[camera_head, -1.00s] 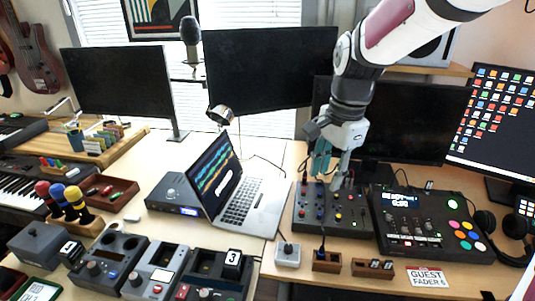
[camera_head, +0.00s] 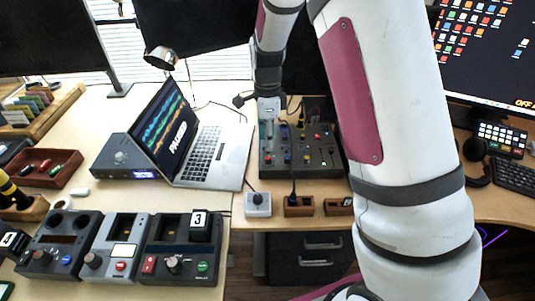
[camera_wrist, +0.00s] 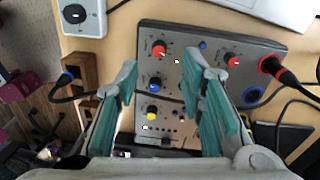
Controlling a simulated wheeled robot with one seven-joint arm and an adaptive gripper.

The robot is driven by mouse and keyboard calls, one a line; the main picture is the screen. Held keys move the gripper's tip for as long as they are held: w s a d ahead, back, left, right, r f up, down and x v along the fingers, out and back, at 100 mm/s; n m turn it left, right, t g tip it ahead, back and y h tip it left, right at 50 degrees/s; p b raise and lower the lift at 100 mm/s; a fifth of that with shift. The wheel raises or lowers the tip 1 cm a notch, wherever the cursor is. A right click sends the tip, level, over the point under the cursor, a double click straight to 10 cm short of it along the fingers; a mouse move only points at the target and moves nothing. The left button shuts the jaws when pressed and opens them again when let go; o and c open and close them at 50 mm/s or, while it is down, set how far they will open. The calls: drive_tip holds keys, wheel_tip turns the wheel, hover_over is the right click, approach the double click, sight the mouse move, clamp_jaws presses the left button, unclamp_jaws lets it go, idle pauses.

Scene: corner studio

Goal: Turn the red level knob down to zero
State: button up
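The dark mixer panel (camera_head: 330,164) lies on the desk right of the laptop. In the wrist view, the mixer (camera_wrist: 180,35) carries a red knob (camera_wrist: 159,48) near its upper left and another red knob (camera_wrist: 232,60) further right. Labels are too small to tell which is the level knob. My gripper (camera_wrist: 160,68) is open and empty above the panel, with teal-padded fingers apart. The first red knob shows between and just beyond the fingertips; contact is not visible. The second lies outside the right finger. In the head view, my gripper (camera_head: 268,122) is over the mixer's far left part.
Blue knobs (camera_wrist: 157,82) and a yellow knob (camera_wrist: 152,112) sit near the red ones. A red-ringed cable plug (camera_wrist: 270,65) stands at the panel's right in the wrist view. The laptop (camera_head: 212,152) and a small grey knob box (camera_head: 258,204) are nearby.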

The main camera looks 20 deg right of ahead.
sight(268, 158)
drive_tip(key=f, duration=0.6)
drive_tip(key=shift+s+f, duration=0.25)
drive_tip(key=shift+f, duration=0.1)
clamp_jaws()
